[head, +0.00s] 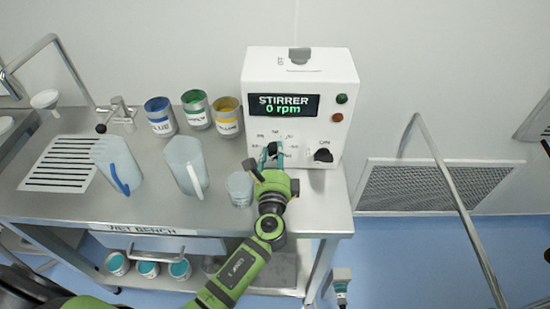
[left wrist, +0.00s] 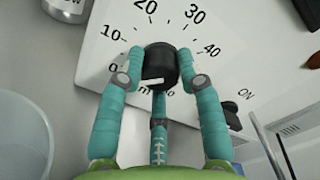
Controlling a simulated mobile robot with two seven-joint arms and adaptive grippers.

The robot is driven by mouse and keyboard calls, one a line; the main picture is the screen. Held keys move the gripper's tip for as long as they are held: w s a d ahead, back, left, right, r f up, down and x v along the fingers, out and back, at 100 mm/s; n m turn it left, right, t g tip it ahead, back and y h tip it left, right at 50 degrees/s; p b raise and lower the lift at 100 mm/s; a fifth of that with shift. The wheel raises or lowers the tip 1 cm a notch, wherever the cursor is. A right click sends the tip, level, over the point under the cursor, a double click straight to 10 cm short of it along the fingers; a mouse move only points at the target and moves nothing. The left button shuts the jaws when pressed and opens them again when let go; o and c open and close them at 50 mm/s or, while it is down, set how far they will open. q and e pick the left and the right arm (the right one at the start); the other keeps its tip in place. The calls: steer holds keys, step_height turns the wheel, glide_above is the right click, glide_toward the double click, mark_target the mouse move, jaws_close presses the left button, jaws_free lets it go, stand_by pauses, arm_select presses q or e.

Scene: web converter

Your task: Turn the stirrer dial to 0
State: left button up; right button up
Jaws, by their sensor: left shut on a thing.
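The white stirrer box (head: 257,85) stands at the back right of the bench. Its display (head: 285,105) reads "STIRRER 0 rpm". The black stirrer dial (left wrist: 160,62) sits in a printed scale running from 0 at lower left past 10, 20 and 30 to 40 at right. My left gripper (head: 270,156) is at the box's front; in the left wrist view its teal fingers (left wrist: 160,65) are shut on the dial from both sides. A white mark shows on the dial's near side; which number it points at is unclear. In the head view the gripper mostly hides the dial.
A second black knob (head: 323,155) sits right of the dial, with green (head: 341,99) and orange (head: 337,118) buttons above. A small clear beaker (head: 239,188) stands close left of my gripper. Two jugs and several paint cans stand further left. A metal rail (head: 450,190) is at right.

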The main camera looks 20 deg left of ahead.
arm_select(q)
steer(key=shift+w+a+r, duration=0.1)
steer(key=shift+a+r, duration=0.1)
steer(key=shift+r, duration=0.1)
steer(key=o, duration=1.2)
steer(key=shift+c, duration=0.2)
steer(key=shift+a+f, duration=0.1)
steer(key=shift+s, duration=0.2)
steer(key=shift+s+d+f, duration=0.1)
steer(key=shift+s+d, duration=0.15)
steer(key=shift+s, duration=0.05)
steer(key=v, duration=1.1)
steer(key=shift+a, duration=0.1)
steer(key=shift+s, duration=0.1)
